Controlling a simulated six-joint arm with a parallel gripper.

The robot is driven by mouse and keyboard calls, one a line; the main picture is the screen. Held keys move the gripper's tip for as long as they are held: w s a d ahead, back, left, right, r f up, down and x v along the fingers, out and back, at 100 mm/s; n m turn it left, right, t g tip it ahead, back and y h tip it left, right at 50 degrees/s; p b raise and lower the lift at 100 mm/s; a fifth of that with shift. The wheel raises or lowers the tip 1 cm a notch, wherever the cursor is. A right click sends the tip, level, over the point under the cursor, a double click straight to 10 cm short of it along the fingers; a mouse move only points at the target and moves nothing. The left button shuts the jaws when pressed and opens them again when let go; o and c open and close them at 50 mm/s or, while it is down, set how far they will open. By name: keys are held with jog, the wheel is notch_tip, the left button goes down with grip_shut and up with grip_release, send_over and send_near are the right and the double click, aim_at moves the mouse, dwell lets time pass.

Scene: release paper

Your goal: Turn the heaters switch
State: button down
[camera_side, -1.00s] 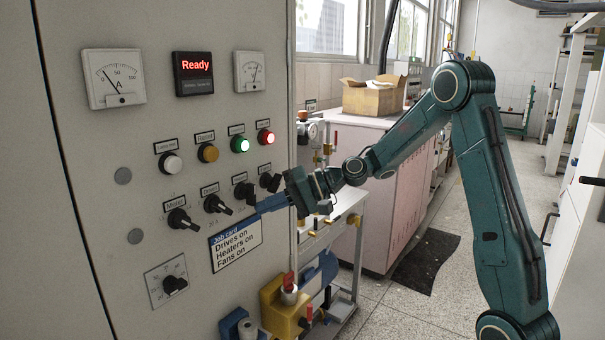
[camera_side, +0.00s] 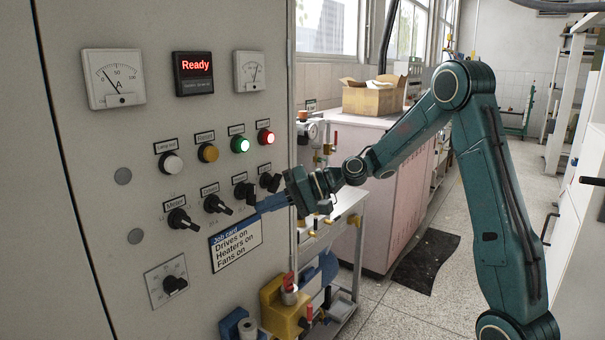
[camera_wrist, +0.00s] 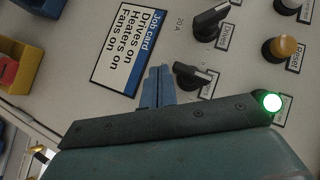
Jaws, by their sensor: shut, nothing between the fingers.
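A row of black rotary switches runs across the grey panel (camera_side: 140,270). The switch labelled Drives (camera_side: 217,204) also shows in the wrist view (camera_wrist: 212,20). The third switch (camera_side: 244,190), right of Drives, has a label too small to read; by its place it looks like the heaters switch. It shows in the wrist view (camera_wrist: 190,78) beside my fingertips. My gripper (camera_side: 259,206) has its blue fingers shut and empty, just below and right of that switch. They also show in the wrist view (camera_wrist: 160,84). I cannot tell whether they touch the switch.
The job card (camera_side: 236,243) below the switches reads Drives on, Heaters on, Fans on. Above are a lit green lamp (camera_side: 240,145), a red lamp (camera_side: 265,137) and a Ready display (camera_side: 194,73).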

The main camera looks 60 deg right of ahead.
jog(key=shift+r, duration=0.25)
jog(key=shift+r, duration=0.85)
jog(key=shift+d, duration=0.1)
jog(key=f+v, duration=0.1)
jog(key=v, duration=1.2)
jog(key=shift+s+d, duration=0.3)
jog(key=shift+r, duration=0.1)
jog(key=w+r+n+h, duration=0.1)
jog(key=w+r+h, duration=0.1)
jog(key=r, duration=0.4)
jog(key=shift+w+n+g, duration=0.3)
jog(key=shift+w, duration=0.35)
